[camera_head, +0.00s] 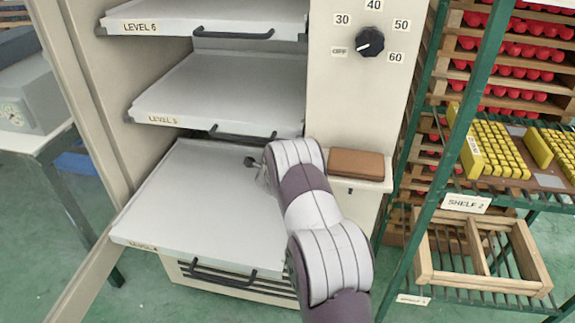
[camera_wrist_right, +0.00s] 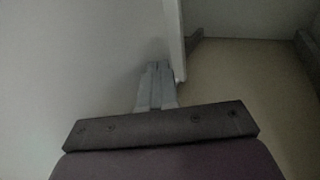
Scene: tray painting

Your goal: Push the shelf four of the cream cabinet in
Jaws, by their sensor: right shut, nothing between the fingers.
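Shelf four (camera_head: 190,215) of the cream cabinet (camera_head: 345,75) is a flat light-grey tray at the bottom of the opening. It is pulled out well beyond the shelves above it, and its label at the front left is hard to read. Its dark handle (camera_head: 222,278) is on the front edge. My right arm reaches in from the lower right, with its right gripper (camera_head: 251,163) by the right side of shelf four, below the level 5 shelf. In the wrist view the fingers (camera_wrist_right: 158,72) are shut and empty, close beside a pale edge; contact cannot be told. My left gripper is out of view.
The level 5 shelf (camera_head: 215,90) and level 6 shelf (camera_head: 215,14) sit above. The open cabinet door (camera_head: 85,270) stands at left. A brown box (camera_head: 356,163) lies on a ledge at right. A green rack (camera_head: 425,160) stands further right; a grey table (camera_head: 40,140) at left.

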